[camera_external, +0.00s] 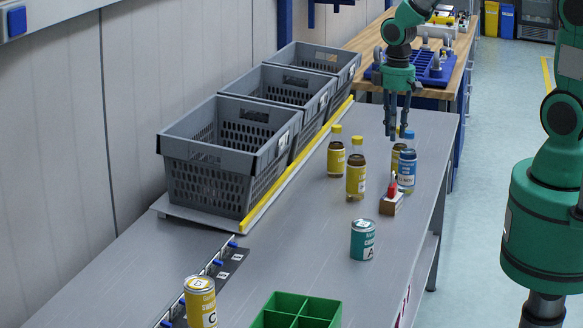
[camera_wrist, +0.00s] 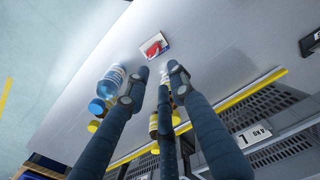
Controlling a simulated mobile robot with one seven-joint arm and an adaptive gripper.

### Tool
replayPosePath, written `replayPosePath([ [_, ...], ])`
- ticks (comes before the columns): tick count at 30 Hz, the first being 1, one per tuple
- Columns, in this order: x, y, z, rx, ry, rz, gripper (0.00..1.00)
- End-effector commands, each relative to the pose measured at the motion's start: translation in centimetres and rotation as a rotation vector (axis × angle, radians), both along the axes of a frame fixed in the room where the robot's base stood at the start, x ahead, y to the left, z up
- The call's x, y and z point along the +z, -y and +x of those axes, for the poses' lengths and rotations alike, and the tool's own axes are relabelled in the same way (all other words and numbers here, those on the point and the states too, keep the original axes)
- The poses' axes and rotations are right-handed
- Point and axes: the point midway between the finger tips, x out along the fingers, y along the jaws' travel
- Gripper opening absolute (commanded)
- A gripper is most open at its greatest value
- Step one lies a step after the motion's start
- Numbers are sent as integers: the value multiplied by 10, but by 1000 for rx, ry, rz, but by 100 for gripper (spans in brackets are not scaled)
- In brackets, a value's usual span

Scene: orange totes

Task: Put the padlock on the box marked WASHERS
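A small red object (camera_external: 392,187), too small to identify surely as the padlock, sits on or in a small brown box (camera_external: 389,205) with a pale top. Both lie on the grey table's right side, and no WASHERS marking is legible. In the wrist view the red object (camera_wrist: 154,47) rests on the white-topped box (camera_wrist: 147,54), just beyond the fingertips. My gripper (camera_external: 395,132) hangs fingers-down above the far part of the table, behind the bottles. In the wrist view its fingers (camera_wrist: 160,80) are spread apart with nothing held between them.
A teal can (camera_external: 364,240), yellow can (camera_external: 201,302) and green divided tray (camera_external: 308,298) are nearer. Three grey crates (camera_external: 210,172) line the left behind a yellow-edged rail (camera_external: 262,203).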

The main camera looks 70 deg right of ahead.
Motion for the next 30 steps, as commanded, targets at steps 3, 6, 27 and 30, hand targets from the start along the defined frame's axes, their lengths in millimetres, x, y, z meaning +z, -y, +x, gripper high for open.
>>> replayPosePath([
  [3, 30, -11, 0, 3, 31, -10, 24],
  [6, 61, -24, -4, 4, 66, -19, 24],
  [27, 260, -132, -120, 3, 357, -28, 24],
  [30, 275, -143, -143, 2, 398, -21, 24],
])
